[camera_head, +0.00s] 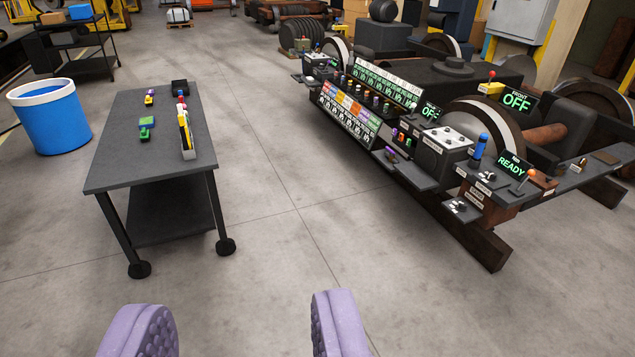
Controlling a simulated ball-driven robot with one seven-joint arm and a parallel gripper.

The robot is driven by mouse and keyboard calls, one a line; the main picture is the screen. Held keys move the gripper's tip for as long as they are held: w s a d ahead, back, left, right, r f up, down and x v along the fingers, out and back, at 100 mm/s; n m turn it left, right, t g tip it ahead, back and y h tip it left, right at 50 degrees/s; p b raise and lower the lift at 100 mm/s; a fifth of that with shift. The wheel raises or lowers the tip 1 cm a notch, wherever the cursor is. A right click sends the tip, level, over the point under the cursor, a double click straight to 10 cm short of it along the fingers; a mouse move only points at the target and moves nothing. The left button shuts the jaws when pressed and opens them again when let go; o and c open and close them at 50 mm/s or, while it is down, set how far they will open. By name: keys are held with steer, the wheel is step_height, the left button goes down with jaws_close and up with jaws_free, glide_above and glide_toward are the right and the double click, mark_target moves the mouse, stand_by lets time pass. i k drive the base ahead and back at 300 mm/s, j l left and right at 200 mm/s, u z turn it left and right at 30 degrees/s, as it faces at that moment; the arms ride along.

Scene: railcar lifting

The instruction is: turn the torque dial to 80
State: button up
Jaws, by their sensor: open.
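My gripper (240,326) shows at the bottom of the view as two purple, studded fingers set wide apart, with bare floor between them. It is open and empty, well short of the equipment. The torque dial cannot be picked out. Small knobs and switches sit on the control panels along the railcar truck (487,232) at the right, but most labels are too small to read. A grey control box (443,153) with small knobs on top stands midway along it. Green displays read OFF (516,102) and READY (513,168).
A dark wheeled table (145,175) with small coloured items stands at the left. A blue bin (50,117) is beyond it. A bank of labelled panels (346,115) lines the truck's left side. Bare concrete floor (290,235) lies open between table and truck.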

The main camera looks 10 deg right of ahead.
mark_target(491, 177)
steer(key=i+z, duration=0.3)
steer(key=i, duration=0.4)
steer(key=i+j+z, duration=0.3)
steer(key=i, duration=0.4)
steer(key=i+l+z, duration=0.15)
steer(key=i+z, duration=0.15)
steer(key=i, duration=1)
steer(key=i+j+z, duration=0.15)
steer(key=i+z, duration=0.15)
steer(key=i, duration=1)
steer(key=i+j+z, duration=0.1)
steer(key=i+z, duration=0.15)
steer(key=i, duration=0.85)
